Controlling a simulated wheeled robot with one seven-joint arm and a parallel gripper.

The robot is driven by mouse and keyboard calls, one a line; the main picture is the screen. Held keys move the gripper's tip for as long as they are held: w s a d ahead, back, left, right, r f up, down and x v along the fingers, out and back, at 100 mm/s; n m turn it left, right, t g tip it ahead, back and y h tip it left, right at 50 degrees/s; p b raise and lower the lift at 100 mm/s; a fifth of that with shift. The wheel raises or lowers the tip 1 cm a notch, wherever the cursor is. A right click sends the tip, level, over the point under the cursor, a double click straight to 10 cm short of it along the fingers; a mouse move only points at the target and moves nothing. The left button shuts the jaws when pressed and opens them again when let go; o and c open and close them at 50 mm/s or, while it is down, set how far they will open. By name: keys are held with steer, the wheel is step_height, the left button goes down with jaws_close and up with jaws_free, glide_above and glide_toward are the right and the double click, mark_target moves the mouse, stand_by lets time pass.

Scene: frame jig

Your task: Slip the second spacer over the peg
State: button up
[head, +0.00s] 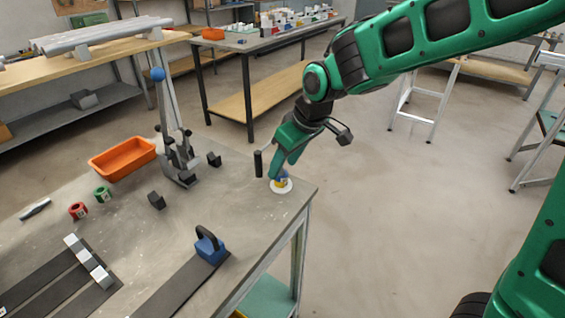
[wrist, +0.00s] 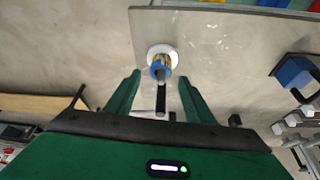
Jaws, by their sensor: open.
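A blue ring-shaped spacer (wrist: 161,71) sits above a yellow part (wrist: 159,58) on a round white base (wrist: 152,49), near the table corner. The same stack shows partly in the head view as a blue part (head: 283,174) over the white base (head: 286,187). My gripper (wrist: 160,80) is open, with one finger on each side of the stack and a visible gap to both. A dark upright bar (wrist: 161,98) shows between the fingers, in line with the blue ring. In the head view my gripper (head: 277,177) hides much of the stack. A red ring (head: 77,210) and a green ring (head: 102,194) lie at the left.
An orange bin (head: 122,158) and a grey lever stand (head: 180,160) stand behind. Small black blocks (head: 157,201) and a blue block with a black handle (head: 209,246) are on the table (head: 232,192). The table's right edge is close to the stack.

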steer(key=v, duration=1)
steer(key=shift+r, duration=0.25)
steer(key=shift+d, duration=0.15)
steer(key=s+d+f+m+g+h, duration=0.1)
steer(key=s+d+f+m, duration=0.15)
steer(key=d, duration=0.75)
steer(key=s+d+f+m+h, duration=0.1)
steer(key=s+d+m, duration=0.3)
steer(key=d, duration=0.7)
steer(key=s+d+f+m+g, duration=0.1)
steer(key=s+d+m, duration=0.3)
steer(key=s, duration=0.5)
steer(key=s+d+f+m+g+h, duration=0.1)
steer(key=s+d+f+m, duration=0.3)
steer(key=s+d, duration=0.4)
steer(key=shift+s+f+m, duration=0.15)
steer(key=shift+s+m, duration=0.2)
steer(key=shift+s, duration=0.5)
